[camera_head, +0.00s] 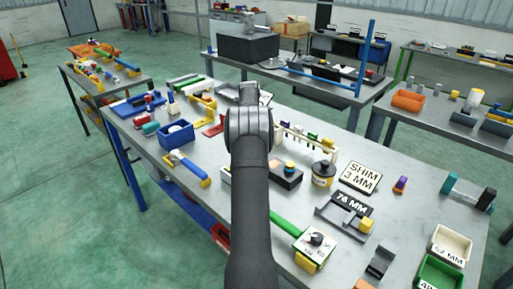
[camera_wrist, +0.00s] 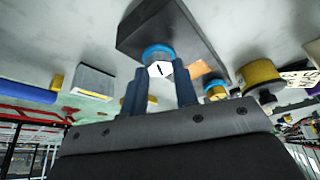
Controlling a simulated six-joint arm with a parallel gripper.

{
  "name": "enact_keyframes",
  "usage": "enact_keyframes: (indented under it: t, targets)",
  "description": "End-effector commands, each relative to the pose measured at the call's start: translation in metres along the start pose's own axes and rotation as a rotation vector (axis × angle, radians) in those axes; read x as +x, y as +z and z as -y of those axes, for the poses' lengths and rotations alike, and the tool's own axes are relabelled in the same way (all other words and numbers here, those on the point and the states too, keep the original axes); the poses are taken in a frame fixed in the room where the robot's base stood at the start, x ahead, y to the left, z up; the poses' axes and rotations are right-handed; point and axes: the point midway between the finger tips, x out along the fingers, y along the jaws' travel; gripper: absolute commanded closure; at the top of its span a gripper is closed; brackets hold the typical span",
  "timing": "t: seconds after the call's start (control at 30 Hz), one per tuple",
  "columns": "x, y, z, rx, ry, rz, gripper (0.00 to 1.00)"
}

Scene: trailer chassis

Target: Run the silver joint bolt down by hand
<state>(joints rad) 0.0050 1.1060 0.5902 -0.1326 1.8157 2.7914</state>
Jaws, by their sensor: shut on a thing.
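In the wrist view my gripper (camera_wrist: 160,82) has its two dark fingers on either side of the silver joint bolt (camera_wrist: 160,69), shut on it. The bolt's hex head is pale with a dark mark on its face. A blue ring (camera_wrist: 158,51) sits around it, against a dark block (camera_wrist: 180,22). How far the bolt is seated is hidden. In the head view my arm covers the gripper and the bolt; part of the dark block (camera_head: 289,181) shows just right of the arm.
A blue-topped yellow piece (camera_wrist: 215,91) stands close beside the gripper, with a yellow jar (camera_wrist: 259,74) beyond it. In the head view the jar (camera_head: 322,175) and a rack of small coloured pieces (camera_head: 300,135) stand near the block. The bench is crowded.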

Motion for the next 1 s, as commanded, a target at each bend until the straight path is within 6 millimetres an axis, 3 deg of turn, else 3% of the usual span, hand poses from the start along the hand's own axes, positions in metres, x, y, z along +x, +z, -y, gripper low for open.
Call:
enact_keyframes:
  t: [0.37, 0.9, 0.93, 1.0]
  targets:
    - [-0.004, -0.001, 0.0025, 0.147, 0.058, 0.006, 0.96]
    - [-0.0035, -0.0011, 0.0027, 0.168, 0.067, 0.005, 0.96]
    - [-0.0035, -0.0011, 0.0026, 0.168, 0.067, 0.005, 0.69]
    - [-0.0032, -0.0011, 0.0026, 0.168, 0.067, 0.005, 0.55]
